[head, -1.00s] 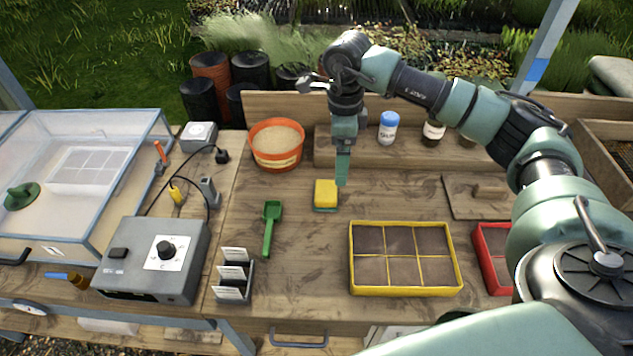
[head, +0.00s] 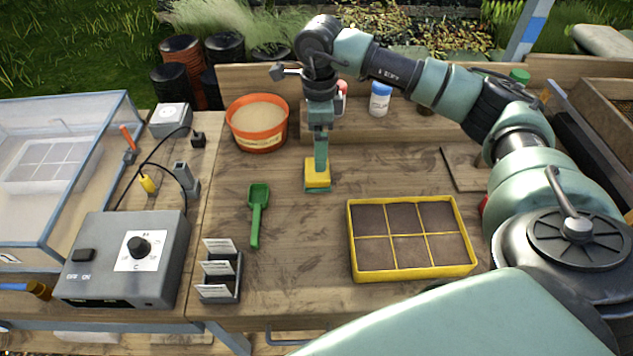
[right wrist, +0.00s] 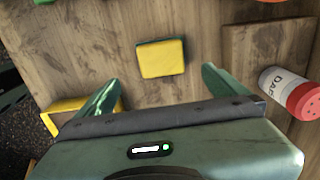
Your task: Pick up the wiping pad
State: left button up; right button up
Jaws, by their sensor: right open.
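The wiping pad (head: 317,180) is a small yellow block with a green underside, lying on the wooden bench left of the yellow tray. It also shows in the right wrist view (right wrist: 162,58), flat on the wood ahead of the fingers. My right gripper (head: 320,166) points down at the pad and partly covers its far edge in the head view. In the right wrist view the two green fingers (right wrist: 160,90) are spread apart with nothing between them, and the pad lies beyond their tips. My left gripper is not in view.
A yellow-rimmed seed tray (head: 412,278) stands to the right, a green scoop (head: 258,212) to the left. An orange pot (head: 258,140) and a raised wooden ledge (head: 420,128) with a blue-capped bottle (head: 380,101) stand behind. Bench around the pad is clear.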

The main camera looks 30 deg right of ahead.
notch_tip(320, 180, down, 2)
jog(key=shift+s+f+b, duration=0.15)
jog(key=shift+f+b, duration=0.05)
jog(key=shift+b, duration=0.35)
jog(key=shift+f, duration=0.7)
jog(key=f, duration=0.1)
jog(key=f+p, duration=0.1)
jog(key=f, duration=0.1)
jog(key=f+p, duration=0.1)
jog(key=f, duration=0.1)
jog(key=shift+w+a+f, duration=0.1)
jog(key=shift+w+f, duration=0.15)
jog(key=shift+w, duration=0.05)
jog(key=shift+f, duration=0.35)
jog(key=c, duration=1.3)
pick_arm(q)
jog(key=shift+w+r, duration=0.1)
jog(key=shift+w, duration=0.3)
pick_arm(e)
jog(key=shift+r, duration=0.15)
pick_arm(q)
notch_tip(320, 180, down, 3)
jog(key=b, duration=0.2)
jog(key=shift+b, duration=0.35)
pick_arm(e)
notch_tip(320, 180, up, 20)
